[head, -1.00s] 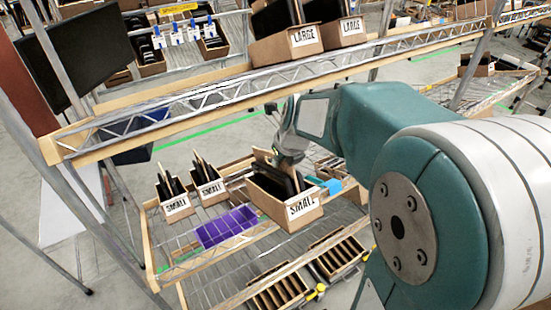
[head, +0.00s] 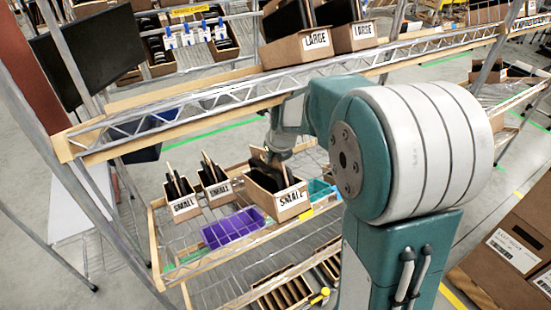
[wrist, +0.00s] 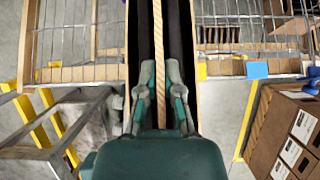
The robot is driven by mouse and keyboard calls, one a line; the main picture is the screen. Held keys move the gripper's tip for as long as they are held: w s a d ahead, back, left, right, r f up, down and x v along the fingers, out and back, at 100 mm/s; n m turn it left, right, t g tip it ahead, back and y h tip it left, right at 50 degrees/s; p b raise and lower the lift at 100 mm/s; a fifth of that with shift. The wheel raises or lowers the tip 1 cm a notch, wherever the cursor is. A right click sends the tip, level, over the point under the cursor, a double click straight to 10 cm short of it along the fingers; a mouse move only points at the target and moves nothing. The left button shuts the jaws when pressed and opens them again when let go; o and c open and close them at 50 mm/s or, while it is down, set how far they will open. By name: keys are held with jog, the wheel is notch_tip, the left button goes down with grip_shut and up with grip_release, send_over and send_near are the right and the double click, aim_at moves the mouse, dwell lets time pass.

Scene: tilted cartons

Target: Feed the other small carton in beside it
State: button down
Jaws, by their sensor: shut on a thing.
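My gripper (head: 274,157) is shut on a small carton (head: 291,200), a brown box labelled SMALL with dark contents. In the wrist view the gripper (wrist: 161,78) pinches a thin tan cardboard strip of this carton (wrist: 158,25), with black contents on both sides. Two other small cartons stand tilted to its left: the nearer one (head: 184,208) at far left and another (head: 219,189) between. A gap separates the held carton from the middle one. I cannot tell whether its base touches the wire shelf (head: 185,240).
A purple bin (head: 233,228) sits in front of the small cartons, and a teal bin (head: 320,189) lies to the right. Divided trays (head: 280,292) sit lower down.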

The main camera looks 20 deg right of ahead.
aim_at(261, 149)
jog(key=shift+w+a+f, duration=0.4)
jog(key=shift+w+f, duration=0.6)
jog(key=shift+w, duration=0.95)
jog(key=shift+w+a+f, duration=0.4)
jog(key=shift+w+f, duration=0.65)
jog(key=shift+w, duration=0.85)
jog(key=shift+w+a+f, duration=0.4)
jog(key=shift+w+f, duration=0.6)
jog(key=shift+w, duration=0.95)
jog(key=shift+s+d+f, duration=0.1)
jog(key=shift+s+f, duration=0.35)
jog(key=shift+f, duration=0.4)
jog(key=shift+s+d+f, duration=0.1)
jog(key=shift+s+f, duration=0.35)
jog(key=shift+f, duration=0.4)
jog(key=shift+s+f, duration=0.1)
jog(key=shift+f, duration=0.1)
jog(key=c, duration=0.7)
grip_release()
jog(key=shift+s, duration=0.1)
jog(key=v, duration=1.1)
jog(key=shift+r, duration=0.4)
